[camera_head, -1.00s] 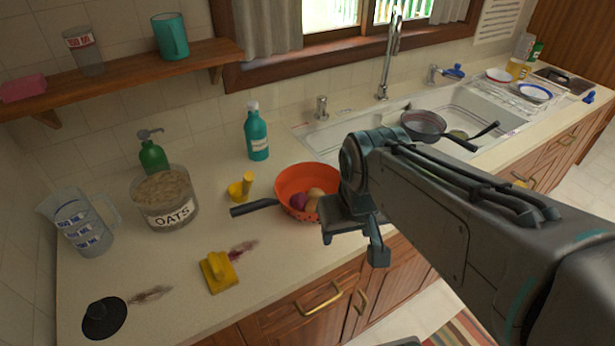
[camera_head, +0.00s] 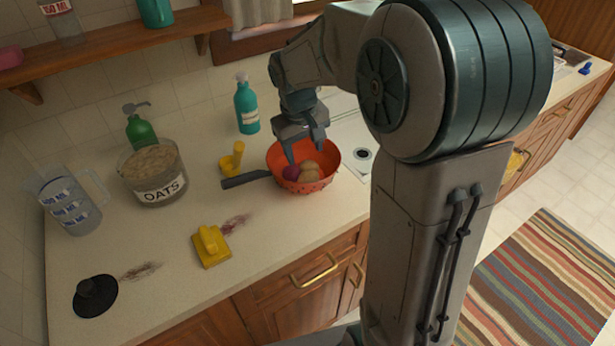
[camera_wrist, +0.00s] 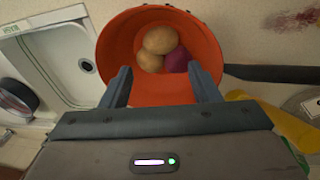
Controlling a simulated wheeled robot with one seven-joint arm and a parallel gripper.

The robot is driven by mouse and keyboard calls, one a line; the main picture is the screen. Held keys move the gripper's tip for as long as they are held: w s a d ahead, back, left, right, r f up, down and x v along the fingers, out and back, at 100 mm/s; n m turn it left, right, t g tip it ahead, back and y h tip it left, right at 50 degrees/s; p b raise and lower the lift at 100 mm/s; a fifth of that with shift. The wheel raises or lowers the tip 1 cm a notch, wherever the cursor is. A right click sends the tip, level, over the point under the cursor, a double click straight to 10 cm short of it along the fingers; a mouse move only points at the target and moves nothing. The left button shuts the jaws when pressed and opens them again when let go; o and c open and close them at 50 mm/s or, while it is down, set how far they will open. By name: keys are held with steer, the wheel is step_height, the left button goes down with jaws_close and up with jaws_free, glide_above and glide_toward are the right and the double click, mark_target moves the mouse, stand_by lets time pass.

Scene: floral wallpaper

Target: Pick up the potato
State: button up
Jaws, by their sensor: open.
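Potatoes lie inside an orange-red colander (camera_head: 328,152) with a dark handle on the counter. In the wrist view two tan potatoes, an upper one (camera_wrist: 160,39) and a lower one (camera_wrist: 150,61), touch a purple round item (camera_wrist: 178,59). In the head view a tan potato (camera_head: 310,171) and the purple item (camera_head: 291,172) show in the bowl. My gripper (camera_head: 304,150) is over the colander, pointing down. In the wrist view its two fingers (camera_wrist: 160,88) are apart and empty, on either side of the bowl's near part, with the potatoes beyond the fingertips.
A yellow scoop (camera_head: 232,158) and a teal bottle (camera_head: 246,107) stand close left of the colander. An oats container (camera_head: 157,180), a measuring jug (camera_head: 72,205) and a yellow brush (camera_head: 211,245) are farther left. The sink (camera_wrist: 55,58) is beside the colander.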

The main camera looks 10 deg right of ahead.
glide_above(308, 175)
steer(key=f, duration=0.4)
steer(key=shift+a+f, duration=0.1)
steer(key=shift+a, duration=0.15)
steer(key=shift+d+f+p, duration=0.15)
steer(key=shift+f+p, duration=0.05)
steer(key=shift+f, duration=1.3)
steer(key=shift+d+f+p, duration=0.15)
steer(key=shift+f+p, duration=0.05)
steer(key=shift+f, duration=1.25)
steer(key=c, duration=0.6)
